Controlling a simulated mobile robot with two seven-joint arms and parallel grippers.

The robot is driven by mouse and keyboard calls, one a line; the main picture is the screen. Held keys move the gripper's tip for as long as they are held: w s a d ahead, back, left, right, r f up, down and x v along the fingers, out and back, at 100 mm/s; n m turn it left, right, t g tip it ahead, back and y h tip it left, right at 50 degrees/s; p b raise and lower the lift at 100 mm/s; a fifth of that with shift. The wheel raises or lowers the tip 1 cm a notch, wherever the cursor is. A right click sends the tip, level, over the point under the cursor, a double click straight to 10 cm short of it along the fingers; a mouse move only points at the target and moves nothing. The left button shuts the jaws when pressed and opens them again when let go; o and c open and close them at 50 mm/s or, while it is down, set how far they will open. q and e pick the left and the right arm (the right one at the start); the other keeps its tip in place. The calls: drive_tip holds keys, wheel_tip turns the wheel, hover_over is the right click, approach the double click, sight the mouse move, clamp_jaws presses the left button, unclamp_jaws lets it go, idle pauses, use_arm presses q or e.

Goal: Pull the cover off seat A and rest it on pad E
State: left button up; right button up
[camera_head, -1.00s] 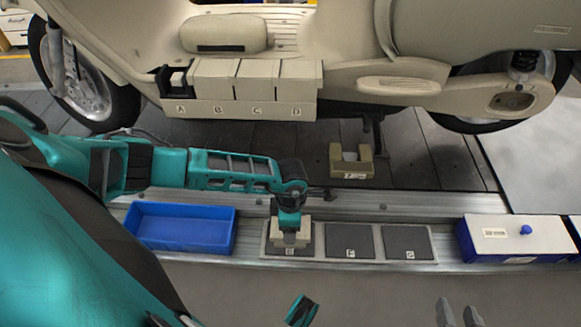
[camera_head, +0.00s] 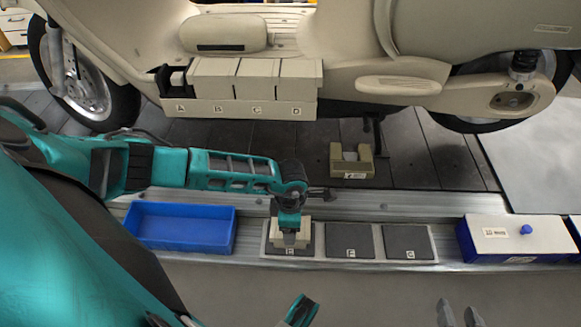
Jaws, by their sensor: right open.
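Seat A (camera_head: 180,82) is the leftmost place in the beige row under the scooter and shows an open dark slot. Beside it, several beige covers (camera_head: 256,80) sit over the other seats. A beige cover (camera_head: 303,228) is at pad E (camera_head: 274,248), the leftmost dark pad, and appears to rest on it. My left gripper (camera_head: 290,238) points down at this cover, its grey fingers overlapping it; the grip is unclear. My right gripper (camera_head: 460,314) is open and empty at the bottom edge, well right of the pads.
A blue tray (camera_head: 180,245) lies left of the pads. Pads F (camera_head: 350,240) and G (camera_head: 407,241) are bare. A notched beige block (camera_head: 351,173) stands on the slats behind them. A blue box with a white lid (camera_head: 512,232) stands at the right.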

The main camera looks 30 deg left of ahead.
idle(0.3)
use_arm(q)
drive_tip(key=o, duration=1.2)
drive_tip(key=shift+o, duration=0.2)
drive_tip(key=shift+r, duration=0.15)
wheel_tip(320, 180, up, 13)
drive_tip(key=p, duration=0.4)
drive_tip(key=shift+f, duration=0.2)
